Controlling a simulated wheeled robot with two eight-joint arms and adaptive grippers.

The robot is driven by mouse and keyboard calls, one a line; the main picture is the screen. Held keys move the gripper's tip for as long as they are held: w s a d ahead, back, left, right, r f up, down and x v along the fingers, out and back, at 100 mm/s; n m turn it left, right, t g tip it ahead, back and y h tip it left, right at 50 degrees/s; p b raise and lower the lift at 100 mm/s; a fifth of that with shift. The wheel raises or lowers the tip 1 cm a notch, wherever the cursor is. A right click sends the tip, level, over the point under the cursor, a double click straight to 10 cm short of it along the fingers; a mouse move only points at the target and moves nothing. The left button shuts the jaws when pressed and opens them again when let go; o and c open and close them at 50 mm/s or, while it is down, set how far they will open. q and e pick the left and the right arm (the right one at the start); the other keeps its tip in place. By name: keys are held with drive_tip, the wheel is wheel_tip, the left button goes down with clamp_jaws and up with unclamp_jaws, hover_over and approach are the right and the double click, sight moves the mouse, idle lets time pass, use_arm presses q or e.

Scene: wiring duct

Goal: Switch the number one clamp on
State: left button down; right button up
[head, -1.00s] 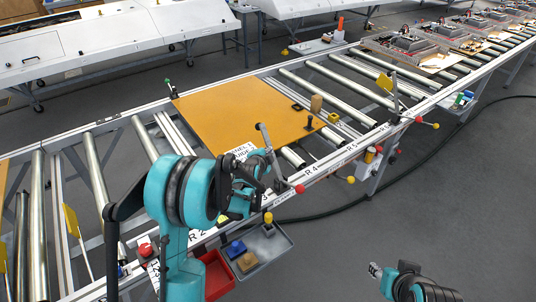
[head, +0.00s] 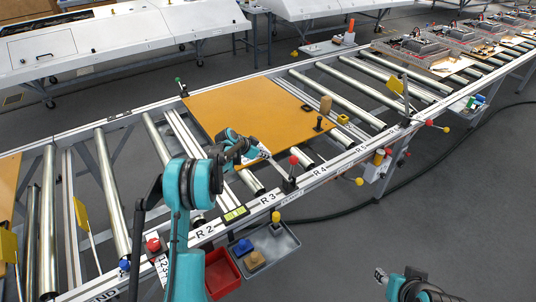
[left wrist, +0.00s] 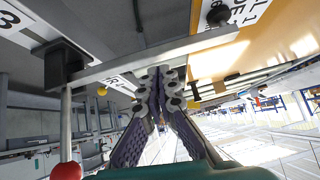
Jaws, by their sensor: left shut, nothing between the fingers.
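The clamp between the R3 and R4 marks has a red knob (head: 293,160) standing up above its base (head: 289,185) on the near rail. Its grey bar lies low toward the orange panel (head: 265,108).
Another clamp (head: 405,92) stands upright farther right, its red knob (head: 429,123) pointing outward. A red bin (head: 221,273) and a grey tray (head: 273,245) hang below the near rail. Floor at the lower right is mostly free.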

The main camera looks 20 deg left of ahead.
use_arm(q)
drive_tip(key=shift+w+a+f, duration=0.15)
drive_tip(key=shift+a+f, duration=0.05)
drive_tip(key=shift+f, duration=0.75)
use_arm(e)
drive_tip(key=shift+f, duration=0.35)
